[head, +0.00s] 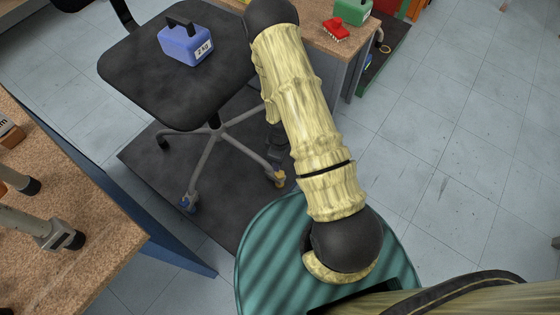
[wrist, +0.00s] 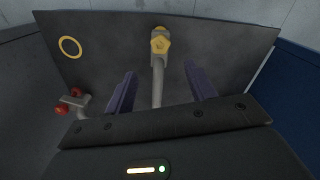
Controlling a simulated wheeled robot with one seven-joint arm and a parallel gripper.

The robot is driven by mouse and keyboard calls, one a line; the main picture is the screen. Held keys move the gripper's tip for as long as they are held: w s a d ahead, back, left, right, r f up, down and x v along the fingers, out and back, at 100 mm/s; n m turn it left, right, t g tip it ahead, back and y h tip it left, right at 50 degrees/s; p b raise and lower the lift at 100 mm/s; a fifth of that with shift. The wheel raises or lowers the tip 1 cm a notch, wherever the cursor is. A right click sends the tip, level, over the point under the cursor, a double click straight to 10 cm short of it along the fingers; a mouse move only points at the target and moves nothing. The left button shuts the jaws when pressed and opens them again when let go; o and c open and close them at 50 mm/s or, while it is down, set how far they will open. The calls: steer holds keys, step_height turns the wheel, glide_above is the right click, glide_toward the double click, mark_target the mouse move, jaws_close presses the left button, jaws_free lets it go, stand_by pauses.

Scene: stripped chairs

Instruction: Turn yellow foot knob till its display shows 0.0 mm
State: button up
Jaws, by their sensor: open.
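The yellow foot knob (wrist: 160,42) sits at the end of a grey chair leg (wrist: 158,82) in the wrist view. It also shows low on the chair base in the head view (head: 279,179). My gripper (wrist: 159,69) is open and empty. Its two dark purple fingers stand apart on either side of the leg in the picture, with the knob beyond their tips. I cannot tell how far off the knob is. No readable display for the knob shows in either view. In the head view my arm hides most of my gripper.
The black chair seat (head: 170,85) holds a blue 2 kg weight (head: 186,45). A blue foot knob (head: 185,203) and red knobs (wrist: 61,109) are on other feet. A yellow ring (wrist: 69,46) lies on the dark mat (wrist: 110,35). Wooden tables (head: 100,265) flank the chair.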

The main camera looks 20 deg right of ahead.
step_height(320, 180, up, 6)
steer(key=shift+f+p, duration=0.1)
steer(key=shift+p, duration=0.75)
step_height(320, 180, up, 16)
steer(key=f+m+t, duration=0.1)
steer(key=m, duration=0.4)
steer(key=s+r+m+t, duration=0.1)
steer(key=s+r+m, duration=0.25)
steer(key=r, duration=0.35)
steer(key=s+r+m+t, duration=0.1)
steer(key=s+r+m, duration=0.1)
steer(key=s+r, duration=0.35)
step_height(320, 180, up, 40)
steer(key=w+p, duration=0.1)
steer(key=p, duration=3.7)
steer(key=shift+w+f, duration=0.2)
steer(key=shift+w, duration=0.05)
steer(key=shift+a+f, duration=0.1)
steer(key=shift+f, duration=0.05)
